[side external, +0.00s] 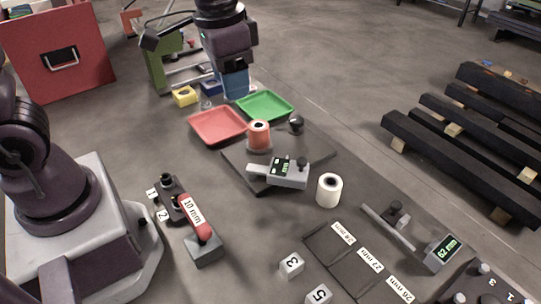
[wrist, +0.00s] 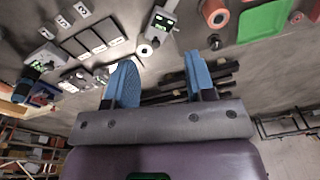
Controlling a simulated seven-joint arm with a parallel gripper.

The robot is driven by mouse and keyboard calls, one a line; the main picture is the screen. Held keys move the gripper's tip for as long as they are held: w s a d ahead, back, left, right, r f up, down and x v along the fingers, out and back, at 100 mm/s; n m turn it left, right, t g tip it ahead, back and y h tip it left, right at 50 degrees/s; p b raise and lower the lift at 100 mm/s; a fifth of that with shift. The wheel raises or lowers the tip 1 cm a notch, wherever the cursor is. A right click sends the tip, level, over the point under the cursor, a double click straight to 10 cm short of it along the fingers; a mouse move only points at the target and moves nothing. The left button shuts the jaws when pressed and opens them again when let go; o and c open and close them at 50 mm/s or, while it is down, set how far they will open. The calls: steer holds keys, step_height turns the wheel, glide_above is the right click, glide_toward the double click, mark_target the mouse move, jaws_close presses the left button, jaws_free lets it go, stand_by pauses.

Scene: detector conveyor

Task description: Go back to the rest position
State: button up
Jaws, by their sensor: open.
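My gripper (side external: 236,92) has blue fingers and points down at the top of the side view, by the back edge of the green tray (side external: 266,105). How high it is above the floor is hard to tell. In the wrist view the two blue fingers of my gripper (wrist: 160,75) stand wide apart with nothing between them. A red tray (side external: 218,125) lies beside the green one. A white roll (side external: 328,190) stands beside the board.
A yellow block (side external: 185,96) and a green frame (side external: 155,68) are close to my gripper. A red-handled 10 mm tool (side external: 197,217) is at front left. A 62 mm gauge (side external: 441,252), numbered cubes (side external: 291,264) and dark labelled plates (side external: 357,259) are at front right. Dark beams (side external: 460,138) lie at right.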

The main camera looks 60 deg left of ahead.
steer(key=s+a+r+n+t, duration=0.1)
steer(key=s+r+t, duration=0.1)
steer(key=s, duration=0.3)
steer(key=s+a+r+n+t, duration=0.1)
steer(key=s+a+r+t, duration=0.1)
steer(key=s+r, duration=0.2)
steer(key=shift+s+a+r, duration=0.2)
steer(key=shift+s+r, duration=0.05)
steer(key=shift+s, duration=0.7)
